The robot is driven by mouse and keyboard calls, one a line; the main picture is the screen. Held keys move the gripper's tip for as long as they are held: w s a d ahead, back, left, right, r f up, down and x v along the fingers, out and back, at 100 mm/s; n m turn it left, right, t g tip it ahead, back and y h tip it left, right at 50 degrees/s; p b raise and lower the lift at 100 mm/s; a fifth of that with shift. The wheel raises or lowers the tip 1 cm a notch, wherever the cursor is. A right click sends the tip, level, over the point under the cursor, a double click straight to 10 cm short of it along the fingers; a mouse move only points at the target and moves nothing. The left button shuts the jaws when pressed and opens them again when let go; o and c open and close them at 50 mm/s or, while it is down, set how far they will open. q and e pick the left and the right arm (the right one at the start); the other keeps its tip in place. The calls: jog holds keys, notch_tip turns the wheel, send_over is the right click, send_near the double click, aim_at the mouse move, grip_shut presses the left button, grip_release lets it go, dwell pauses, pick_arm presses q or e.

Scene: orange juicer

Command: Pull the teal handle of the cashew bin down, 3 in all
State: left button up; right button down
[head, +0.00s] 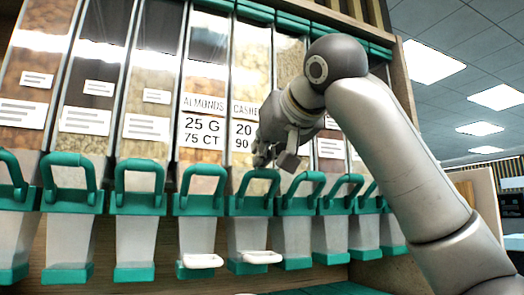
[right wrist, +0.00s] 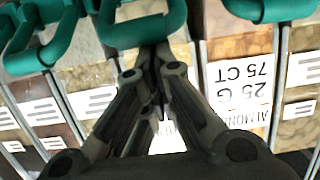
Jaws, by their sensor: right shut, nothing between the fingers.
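The cashew bin (head: 248,75) is in the middle of the row in the head view, its label partly hidden by my right arm. Its teal handle (head: 257,174) is a raised loop on the front of the dispenser. My right gripper (head: 274,160) is just above that handle in the head view, shut and empty. In the right wrist view, which is upside down, the shut fingers (right wrist: 152,52) point at the cashew handle (right wrist: 143,33) and overlap its edge; I cannot tell if they touch. My left gripper is not in view.
Similar bins with teal handles stand close on both sides, including the almond bin (head: 207,85) with its handle (head: 200,172) to the left. White scoop-like pieces (head: 202,261) (head: 262,257) sit below the almond and cashew spouts. A wooden side panel (head: 404,90) bounds the rack at right.

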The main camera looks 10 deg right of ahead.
aim_at(263, 177)
jog(key=shift+s+d+f+t+y+b, duration=0.25)
jog(key=shift+s+f+t+b, duration=0.85)
jog(key=shift+b, duration=2.55)
jog(key=shift+s+d+f+t+y+b, duration=0.1)
jog(key=shift+s+f+t+y+b, duration=0.3)
jog(key=shift+f+t+b, duration=2.3)
jog(key=shift+s+d+f+t+y+b, duration=0.2)
jog(key=shift+s+t+b, duration=0.65)
jog(key=shift+b, duration=3.7)
jog(key=shift+w+a+r, duration=0.1)
jog(key=shift+r, duration=0.05)
